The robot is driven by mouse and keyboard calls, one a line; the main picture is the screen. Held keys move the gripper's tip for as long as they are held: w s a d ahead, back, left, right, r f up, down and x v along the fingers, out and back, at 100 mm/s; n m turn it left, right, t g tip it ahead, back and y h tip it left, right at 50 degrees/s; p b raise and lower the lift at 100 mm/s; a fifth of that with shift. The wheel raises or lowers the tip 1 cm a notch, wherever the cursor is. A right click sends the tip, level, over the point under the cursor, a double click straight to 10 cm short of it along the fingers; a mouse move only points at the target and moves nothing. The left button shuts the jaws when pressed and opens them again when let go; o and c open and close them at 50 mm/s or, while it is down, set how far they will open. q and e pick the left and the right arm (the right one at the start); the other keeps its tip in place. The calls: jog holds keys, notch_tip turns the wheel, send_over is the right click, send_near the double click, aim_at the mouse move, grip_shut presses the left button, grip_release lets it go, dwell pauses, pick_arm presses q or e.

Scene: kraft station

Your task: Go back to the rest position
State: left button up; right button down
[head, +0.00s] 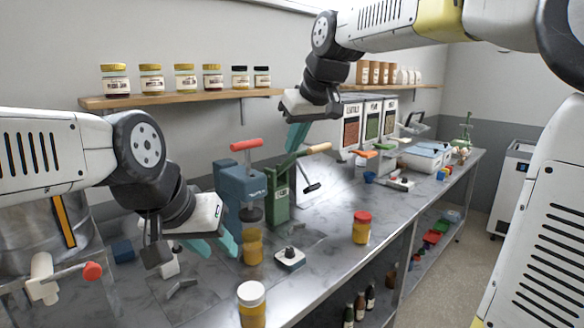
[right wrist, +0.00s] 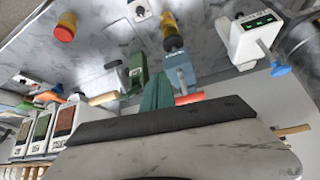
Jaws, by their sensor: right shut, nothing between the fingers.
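My right gripper (head: 297,136) is raised above the counter (head: 335,225), near the wall behind the green press. Its teal fingers are together and hold nothing; they also show in the right wrist view (right wrist: 157,93). My left gripper (head: 214,246) is low over the left part of the counter, beside the blue press. Its two teal fingers look spread apart, with nothing visible between them.
The blue press (head: 231,188) has a yellow jar (head: 253,247) beneath it. The green press (head: 278,192) stands behind it. A red-lidded jar (head: 361,228) and a pale-lidded jar (head: 252,305) stand near the front edge. Dispensers (head: 370,122) and a jar shelf (head: 180,98) line the wall.

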jog(key=s+d+f+m, duration=0.3)
jog(key=s+d+f, duration=0.3)
jog(key=s, duration=0.4)
jog(key=s+d+f+m+h, duration=0.1)
jog(key=s+d+f+m, duration=0.2)
jog(key=s+d+f, duration=0.4)
jog(key=s+d, duration=0.2)
jog(key=s, duration=0.1)
jog(key=shift+s+f+t+h, duration=0.15)
jog(key=shift+f+t+h, duration=0.1)
jog(key=shift+t+h, duration=0.05)
pick_arm(q)
jog(key=shift+c, duration=0.5)
pick_arm(e)
jog(key=shift+d, duration=0.1)
